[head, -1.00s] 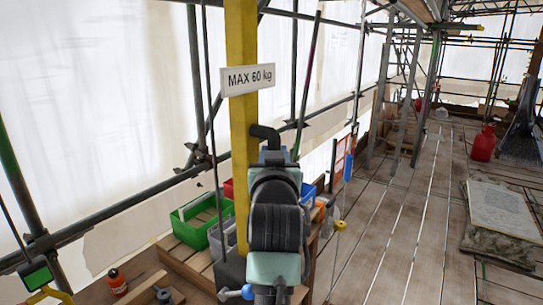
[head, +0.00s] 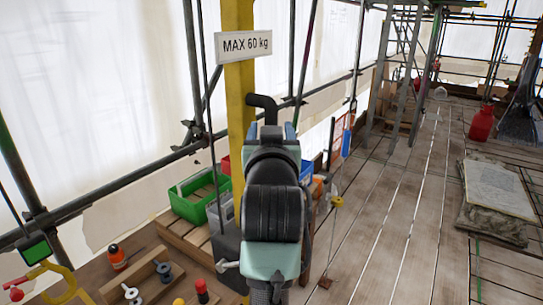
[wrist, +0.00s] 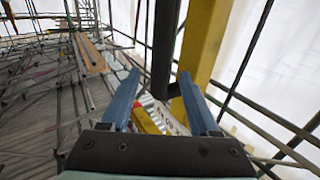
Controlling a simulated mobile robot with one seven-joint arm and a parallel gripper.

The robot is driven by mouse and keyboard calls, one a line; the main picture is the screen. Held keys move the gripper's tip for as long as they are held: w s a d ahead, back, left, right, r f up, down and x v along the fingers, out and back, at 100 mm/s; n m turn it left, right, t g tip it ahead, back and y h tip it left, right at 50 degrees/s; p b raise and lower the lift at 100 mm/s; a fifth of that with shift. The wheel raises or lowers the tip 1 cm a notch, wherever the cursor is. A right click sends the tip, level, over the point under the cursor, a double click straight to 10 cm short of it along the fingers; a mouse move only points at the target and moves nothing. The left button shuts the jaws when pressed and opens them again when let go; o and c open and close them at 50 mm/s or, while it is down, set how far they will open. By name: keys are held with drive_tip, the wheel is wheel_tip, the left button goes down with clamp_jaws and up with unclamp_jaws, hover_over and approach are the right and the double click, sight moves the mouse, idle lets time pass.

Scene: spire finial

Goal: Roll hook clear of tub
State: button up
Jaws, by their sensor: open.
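My gripper (wrist: 165,108) is open, its two blue fingers spread. In the wrist view, a dark upright bar (wrist: 164,45) stands ahead between the fingertips, and I cannot tell whether it touches them. A dark bent bar (head: 263,101) shows just above my gripper (head: 273,130) in the head view, by the yellow post (head: 238,85). A dark grey tub-like container (head: 228,256) stands by the post's foot, partly hidden by my arm.
A "MAX 60 kg" sign (head: 243,46) is fixed to the post. Scaffold tubes run along the left. The plank floor (head: 395,220) at right is mostly open.

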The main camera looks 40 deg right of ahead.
drive_tip(key=b+v, duration=0.3)
drive_tip(key=v, duration=0.6)
drive_tip(key=shift+s+a, duration=0.1)
